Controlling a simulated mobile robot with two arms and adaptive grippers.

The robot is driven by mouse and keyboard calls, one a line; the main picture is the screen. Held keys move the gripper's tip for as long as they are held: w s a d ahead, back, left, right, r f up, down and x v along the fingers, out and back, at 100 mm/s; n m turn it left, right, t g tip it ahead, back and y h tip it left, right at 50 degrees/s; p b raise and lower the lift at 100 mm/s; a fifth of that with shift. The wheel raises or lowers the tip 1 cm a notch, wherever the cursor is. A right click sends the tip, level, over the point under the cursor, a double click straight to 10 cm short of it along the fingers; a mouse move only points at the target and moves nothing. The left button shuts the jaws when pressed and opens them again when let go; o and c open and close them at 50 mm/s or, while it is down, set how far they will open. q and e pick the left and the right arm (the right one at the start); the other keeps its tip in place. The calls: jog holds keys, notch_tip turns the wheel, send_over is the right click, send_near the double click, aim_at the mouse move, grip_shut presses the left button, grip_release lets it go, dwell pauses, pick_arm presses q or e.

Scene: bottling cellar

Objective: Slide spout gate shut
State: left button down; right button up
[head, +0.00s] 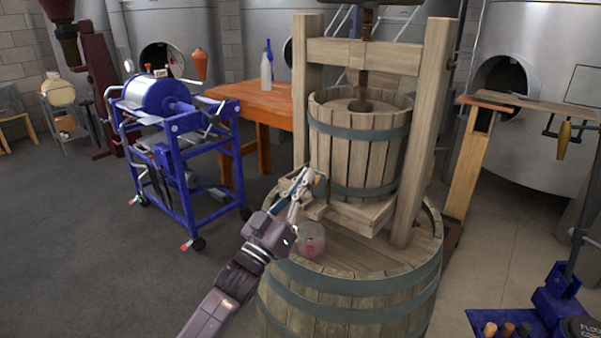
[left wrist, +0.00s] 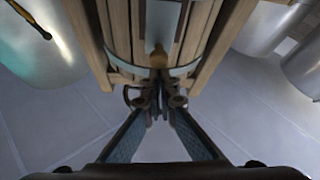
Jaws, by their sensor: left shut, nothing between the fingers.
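The wooden basket press (head: 360,150) stands on a large barrel. In the left wrist view, a narrow grey plate (left wrist: 160,20), which looks like the spout gate, runs down the front of the staves. A brass-coloured knob (left wrist: 158,58) sits at its lower end. My left gripper (head: 305,175) is shut and empty at the front of the press, by the spout. In the left wrist view, its fingertips (left wrist: 157,92) meet just below the knob; I cannot tell whether they touch it. How far the gate is open is unclear. My right gripper is not in view.
A glass vessel with red contents (head: 311,241) stands on the barrel top (head: 365,262) below the spout, close to my left arm. A blue wheeled machine (head: 180,150) and an orange table (head: 262,100) stand to the left. Open floor lies at front left.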

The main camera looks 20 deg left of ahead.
pick_arm(q)
jog(key=shift+f, duration=0.1)
notch_tip(320, 180, down, 4)
jog(key=shift+r+b, duration=0.2)
jog(key=shift+b, duration=0.9)
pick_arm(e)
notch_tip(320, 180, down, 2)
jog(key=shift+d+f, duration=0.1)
pick_arm(q)
notch_tip(320, 180, up, 4)
jog(key=p, duration=0.3)
jog(key=b+v, duration=0.2)
jog(key=v, duration=0.8)
jog(key=shift+s+a+r, duration=0.2)
jog(key=shift+s+a, duration=0.15)
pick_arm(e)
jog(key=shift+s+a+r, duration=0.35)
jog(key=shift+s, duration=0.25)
pick_arm(q)
jog(key=shift+f, duration=0.1)
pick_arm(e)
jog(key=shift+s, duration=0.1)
